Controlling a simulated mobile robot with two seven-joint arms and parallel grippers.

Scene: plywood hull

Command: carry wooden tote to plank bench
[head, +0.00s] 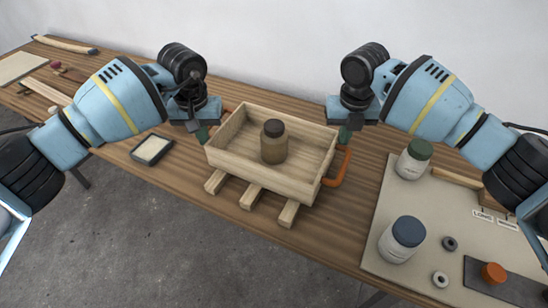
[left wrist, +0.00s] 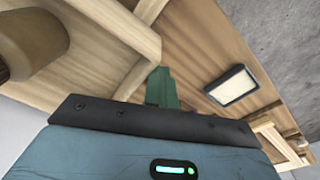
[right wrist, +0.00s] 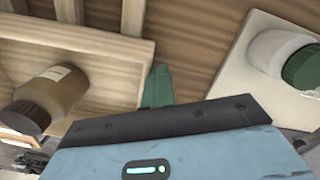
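The pale wooden tote (head: 237,162) sits on several wooden slats (head: 252,197) on a brown plank-topped table (head: 330,228). A brown jar with a dark lid (head: 274,147) stands upright inside it. The tote has an orange handle (head: 338,168) on its right end and another, partly hidden, on its left. My left gripper (head: 201,133) is at the tote's left end, green fingertip close to that handle. My right gripper (head: 345,136) is at the right end, over the rear of the right handle. Each wrist view shows one green finger beside the tote wall; any hold on the handles is hidden.
A pale board (head: 380,250) at right holds a green-lidded jar (head: 412,162), a blue-lidded jar (head: 400,243), rings and an orange knob (head: 493,272). A dark-framed pad (head: 152,149) lies left of the tote. The table's near edge is close to the slats.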

